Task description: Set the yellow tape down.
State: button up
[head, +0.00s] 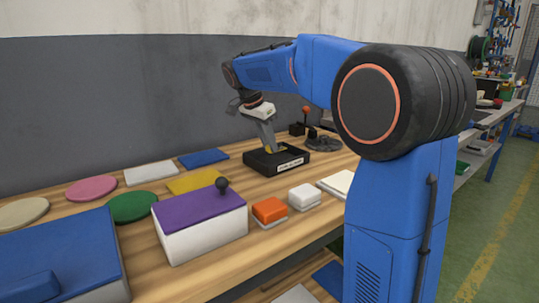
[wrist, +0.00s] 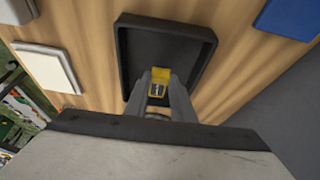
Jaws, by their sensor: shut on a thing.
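The yellow tape (wrist: 159,76) is between the fingertips of my gripper (wrist: 160,88) in the wrist view. It looks like a small yellow tape measure with a dark and pale label. My gripper is shut on it, above or inside a black tray (wrist: 122,50). In the head view my gripper (head: 268,147) points down into the black tray (head: 285,168), which has a white label on its front. The tape shows there only as a sliver of yellow. I cannot tell whether the tape touches the tray floor.
Near the tray lie a yellow mat (head: 194,181), a blue mat (head: 204,158), an orange block (head: 270,210) and a white block (head: 304,196). A white box with a purple lid (head: 198,210) and black knob stands front left. A lever device (head: 316,138) stands behind the tray.

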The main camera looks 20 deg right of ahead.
jog(key=shift+f, duration=2.05)
jog(key=shift+f, duration=0.15)
jog(key=o, duration=1)
jog(key=v, duration=1.2)
jog(key=shift+r, duration=0.2)
